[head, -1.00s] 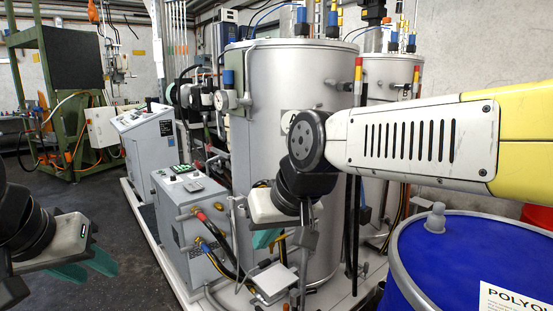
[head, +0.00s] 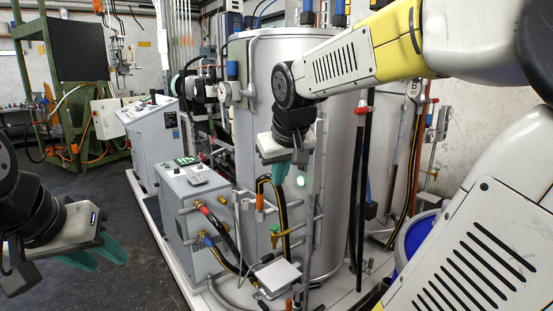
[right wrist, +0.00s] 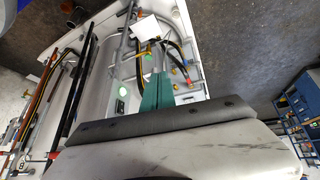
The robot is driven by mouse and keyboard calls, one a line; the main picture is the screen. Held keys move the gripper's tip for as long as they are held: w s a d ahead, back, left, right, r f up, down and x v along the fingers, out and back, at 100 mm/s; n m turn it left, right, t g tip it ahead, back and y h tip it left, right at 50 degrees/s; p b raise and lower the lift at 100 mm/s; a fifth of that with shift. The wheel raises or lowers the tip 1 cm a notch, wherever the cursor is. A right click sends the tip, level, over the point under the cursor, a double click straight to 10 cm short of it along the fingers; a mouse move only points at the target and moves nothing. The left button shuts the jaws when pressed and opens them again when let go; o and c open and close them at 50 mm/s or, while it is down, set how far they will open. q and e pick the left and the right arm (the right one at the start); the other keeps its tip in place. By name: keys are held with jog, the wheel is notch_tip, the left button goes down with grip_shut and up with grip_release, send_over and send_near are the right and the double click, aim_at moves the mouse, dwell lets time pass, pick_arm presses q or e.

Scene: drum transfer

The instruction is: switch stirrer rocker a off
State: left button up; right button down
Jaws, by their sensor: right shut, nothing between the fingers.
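A lit green lamp (head: 301,181) shows on the front of the large steel tank (head: 345,130). In the right wrist view, a small dark switch (right wrist: 119,107) sits beside this lamp; it looks like the stirrer rocker, but its position is too small to read. In the head view I cannot make the switch out near my right gripper. My right gripper (head: 298,174) is shut and empty, just above the lamp in the picture. Its teal fingers lie together in the right wrist view (right wrist: 157,78), apart from the switch. My left gripper (head: 101,260) is open and empty at the far left.
A grey control box (head: 190,225) with hoses stands left of the tank. A valve and pipes (head: 276,232) run in front of the tank below my right gripper. A blue drum (head: 408,245) is partly hidden behind my right arm. Dark floor lies free at left.

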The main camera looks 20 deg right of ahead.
jog(key=w+d+h, duration=0.2)
jog(key=w+d, duration=0.1)
jog(key=w, duration=0.6)
jog(key=w+d+r+n+h, duration=0.1)
jog(key=w+d, duration=0.3)
jog(key=w, duration=0.5)
jog(key=shift+w+d+r+h, duration=0.2)
jog(key=shift+d+r+h, duration=0.1)
jog(key=shift+h, duration=0.1)
jog(key=w+d+f, duration=0.6)
jog(key=d+f, duration=0.1)
jog(key=shift+w, duration=0.35)
jog(key=shift+f, duration=0.1)
jog(key=shift+d, duration=0.3)
